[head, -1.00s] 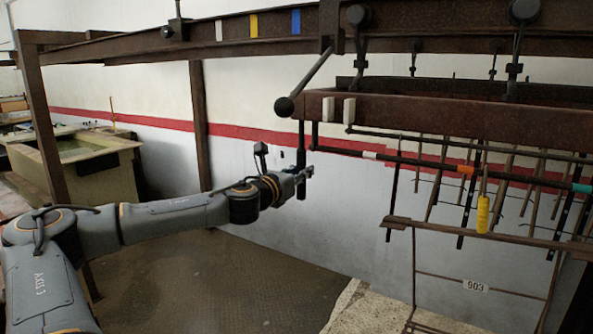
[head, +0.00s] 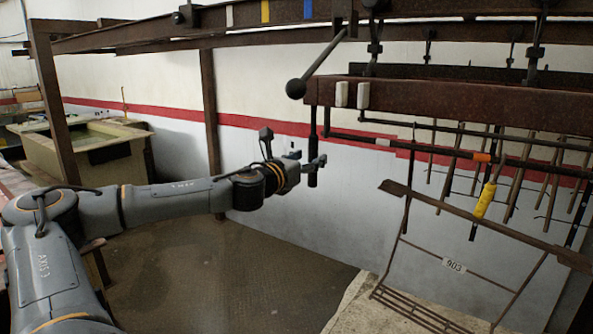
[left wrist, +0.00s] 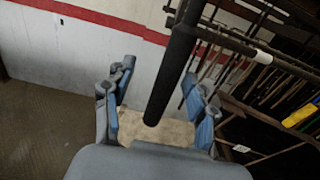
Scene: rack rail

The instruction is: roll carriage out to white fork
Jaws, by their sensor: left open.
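The carriage (head: 430,98) is a rusty brown beam hung by black trolleys from the overhead rail (head: 180,34). A black handle (head: 313,160) hangs down from its left end. My left gripper (head: 306,162) is open at this handle. In the left wrist view the handle (left wrist: 168,80) runs down between the spread blue-grey fingers (left wrist: 158,112), with a gap on both sides. White, yellow and blue marks sit on the rail, the white mark (head: 229,15) furthest left. I cannot make out a fork shape at the white mark. My right gripper is out of view.
A ball-ended lever (head: 296,88) slants down beside the carriage's left end. Rods, a yellow grip (head: 485,200) and a tilted frame with tag 903 (head: 454,265) hang below. A rusty post (head: 210,130) and a tank (head: 95,155) stand left. The floor between is clear.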

